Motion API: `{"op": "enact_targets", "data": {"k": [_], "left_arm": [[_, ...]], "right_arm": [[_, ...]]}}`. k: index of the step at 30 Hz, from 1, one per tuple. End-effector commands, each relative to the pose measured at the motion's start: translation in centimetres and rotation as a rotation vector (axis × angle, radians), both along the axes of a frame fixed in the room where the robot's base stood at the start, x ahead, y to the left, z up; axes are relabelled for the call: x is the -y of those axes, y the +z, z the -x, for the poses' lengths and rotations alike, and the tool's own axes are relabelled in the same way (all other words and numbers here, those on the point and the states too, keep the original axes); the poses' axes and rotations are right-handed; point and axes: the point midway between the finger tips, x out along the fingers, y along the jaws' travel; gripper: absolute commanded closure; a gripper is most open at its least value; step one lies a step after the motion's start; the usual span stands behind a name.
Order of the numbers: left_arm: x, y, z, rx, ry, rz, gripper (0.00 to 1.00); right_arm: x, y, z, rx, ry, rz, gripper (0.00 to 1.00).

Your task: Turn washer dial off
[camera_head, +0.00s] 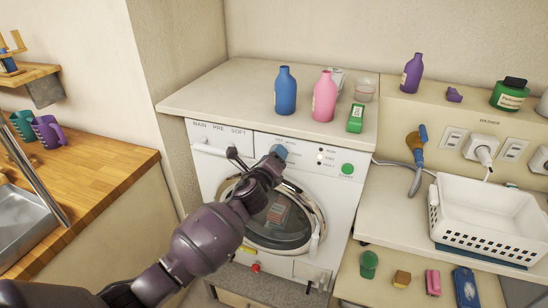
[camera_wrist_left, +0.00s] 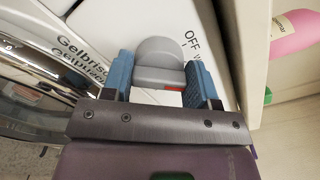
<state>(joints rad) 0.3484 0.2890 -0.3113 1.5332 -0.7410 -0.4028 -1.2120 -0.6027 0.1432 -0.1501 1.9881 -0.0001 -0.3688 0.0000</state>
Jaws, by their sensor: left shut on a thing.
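The white washer (camera_head: 215,170) stands against the wall with its round glass door and upper control panel facing me. My left gripper (camera_head: 279,152) reaches its control panel. In the left wrist view, the grey washer dial (camera_wrist_left: 160,60) sits between the two blue fingers of my left gripper (camera_wrist_left: 160,82), which is shut on it. A printed OFF label (camera_wrist_left: 191,42) is to the right of the dial, and a small red mark shows at the dial's near edge. In the head view the dial is hidden behind my gripper. My right gripper is not in view.
A blue bottle (camera_head: 285,92), a pink bottle (camera_head: 325,97) and a green box (camera_head: 356,118) stand on the top above the washer. A green button (camera_head: 348,169) is on the panel's right. A white basket (camera_head: 490,240) sits at right, a wooden counter (camera_head: 110,185) at left.

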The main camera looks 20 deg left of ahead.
Motion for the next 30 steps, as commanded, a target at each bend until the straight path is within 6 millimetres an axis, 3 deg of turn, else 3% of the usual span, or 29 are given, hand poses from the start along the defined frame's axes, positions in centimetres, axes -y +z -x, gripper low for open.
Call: {"op": "enact_targets", "data": {"k": [18, 30], "left_arm": [[-0.1, -0.2, 0.0, -0.019, 0.000, 0.547, 0.70], [-0.1, -0.3, 0.0, -0.025, 0.001, 0.723, 0.70]], "right_arm": [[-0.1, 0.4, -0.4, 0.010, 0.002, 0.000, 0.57], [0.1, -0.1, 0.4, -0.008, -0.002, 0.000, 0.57]]}}
